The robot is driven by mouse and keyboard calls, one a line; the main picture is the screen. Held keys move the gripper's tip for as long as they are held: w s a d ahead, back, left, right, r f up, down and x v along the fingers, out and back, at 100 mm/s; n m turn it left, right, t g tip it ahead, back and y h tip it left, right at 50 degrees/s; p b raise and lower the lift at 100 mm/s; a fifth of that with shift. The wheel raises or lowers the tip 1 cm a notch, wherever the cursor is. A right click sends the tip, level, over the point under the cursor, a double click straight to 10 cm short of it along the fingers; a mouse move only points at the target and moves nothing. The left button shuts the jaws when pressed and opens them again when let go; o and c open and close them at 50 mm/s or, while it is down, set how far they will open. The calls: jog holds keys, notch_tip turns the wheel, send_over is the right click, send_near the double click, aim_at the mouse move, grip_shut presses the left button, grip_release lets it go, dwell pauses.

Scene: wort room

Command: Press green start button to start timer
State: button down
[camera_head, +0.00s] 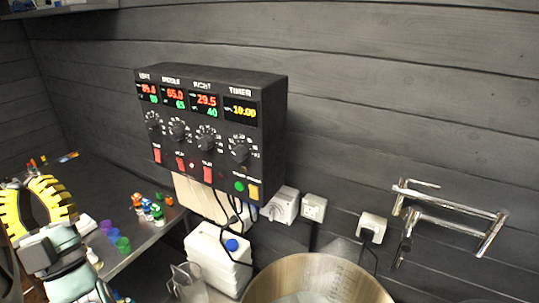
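The dark control box (210,130) is on the grey plank wall. Its TIMER display (240,109) at the upper right shows 10:00 in yellow. The round green button (239,186) is at the box's lower right, below the timer dial (240,150), with a yellow button (254,191) just to its right. My gripper (40,188), with yellow and black ribbed fingers, is at the lower left edge, well apart from the box. I see nothing held in it. The angle does not show whether its fingertips meet.
A metal shelf (130,222) at left holds small coloured figures (148,208) and cups. Below the box are a white canister (215,262), a clear jug (187,283) and a steel kettle (318,275). Wall sockets (313,207) and a chrome pipe (450,218) are at right.

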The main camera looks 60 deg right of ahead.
aim_at(239, 186)
jog(key=w+d+f+g+h+b, duration=0.35)
jog(key=d+f+g, duration=0.3)
jog(key=d, duration=0.35)
jog(key=s+d+f+g+b, duration=0.1)
jog(key=s+d+f+g, duration=0.1)
jog(key=d+f, duration=0.3)
jog(key=s+d+f+g+h+b, duration=0.1)
jog(key=s+d+f+g, duration=0.2)
jog(key=d+f+g, duration=0.2)
jog(key=s+d+f+g+h+b, duration=0.1)
jog(key=s+d+f+g, duration=0.1)
jog(key=d+f+g, duration=0.2)
notch_tip(239, 186, down, 2)
jog(key=shift+s+d+f+b, duration=0.1)
jog(key=shift+s+d+b, duration=0.3)
jog(key=shift+d, duration=0.55)
jog(key=d+b, duration=0.1)
jog(key=d, duration=0.2)
jog(key=d+b, duration=0.1)
jog(key=d, duration=0.1)
jog(key=w+d+b, duration=0.1)
jog(key=d, duration=0.2)
jog(key=shift+d, duration=0.3)
